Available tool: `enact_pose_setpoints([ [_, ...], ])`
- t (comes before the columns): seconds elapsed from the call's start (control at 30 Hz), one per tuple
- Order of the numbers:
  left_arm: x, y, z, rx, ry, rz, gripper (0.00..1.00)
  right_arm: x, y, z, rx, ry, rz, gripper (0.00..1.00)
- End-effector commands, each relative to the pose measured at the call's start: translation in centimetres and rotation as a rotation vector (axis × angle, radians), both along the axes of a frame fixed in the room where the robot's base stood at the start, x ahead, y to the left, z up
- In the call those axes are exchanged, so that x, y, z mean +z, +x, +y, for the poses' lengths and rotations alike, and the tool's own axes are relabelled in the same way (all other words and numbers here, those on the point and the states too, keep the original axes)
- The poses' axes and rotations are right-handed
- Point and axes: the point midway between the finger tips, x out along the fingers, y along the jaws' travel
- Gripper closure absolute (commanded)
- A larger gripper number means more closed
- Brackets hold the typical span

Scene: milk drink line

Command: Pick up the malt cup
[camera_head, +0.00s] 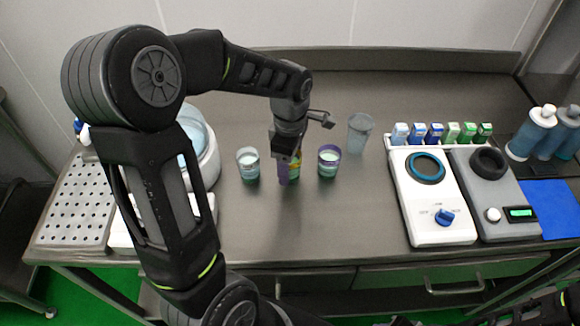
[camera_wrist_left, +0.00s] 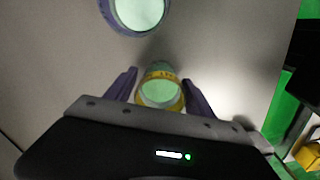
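My left gripper (camera_head: 288,172) points down at the middle of the counter. In the left wrist view, its two purple fingers (camera_wrist_left: 160,88) are spread, one on each side of a small cup with a yellow band (camera_wrist_left: 160,73) and pale green contents. A gap shows between the cup and each finger. In the head view this cup is mostly hidden behind the gripper; only an orange and green part (camera_head: 296,168) shows. I cannot read a label that says malt.
A pale-green-filled cup (camera_head: 248,164) stands left of the gripper and a purple-rimmed cup (camera_head: 328,161) stands right. An empty clear cup (camera_head: 360,133) is behind right. A white machine with a blue knob (camera_head: 433,220) and a grey one (camera_head: 493,213) stand further right. The front counter is clear.

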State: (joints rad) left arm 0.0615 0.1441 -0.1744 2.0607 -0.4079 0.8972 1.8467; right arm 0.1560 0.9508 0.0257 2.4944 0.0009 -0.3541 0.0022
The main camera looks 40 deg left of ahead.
Motion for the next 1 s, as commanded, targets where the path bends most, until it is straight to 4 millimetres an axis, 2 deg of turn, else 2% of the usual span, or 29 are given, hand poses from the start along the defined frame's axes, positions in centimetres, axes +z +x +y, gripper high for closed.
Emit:
enact_pose_setpoints([
  [0.07, 0.01, 0.0, 0.0, 0.0, 0.0, 0.0, 0.45, 0.0, 0.0, 0.0, 0.0, 0.0, 0.0, 0.64],
  [0.73, 0.0, 0.0, 0.0, 0.0, 0.0, 0.0, 1.0, 0.0, 0.0, 0.0, 0.0, 0.0, 0.0, 0.64],
  [1.0, 0.08, 0.03, 0.0, 0.0, 0.0, -0.001, 1.0, 0.0, 0.0, 0.0, 0.0, 0.0, 0.0, 0.64],
])
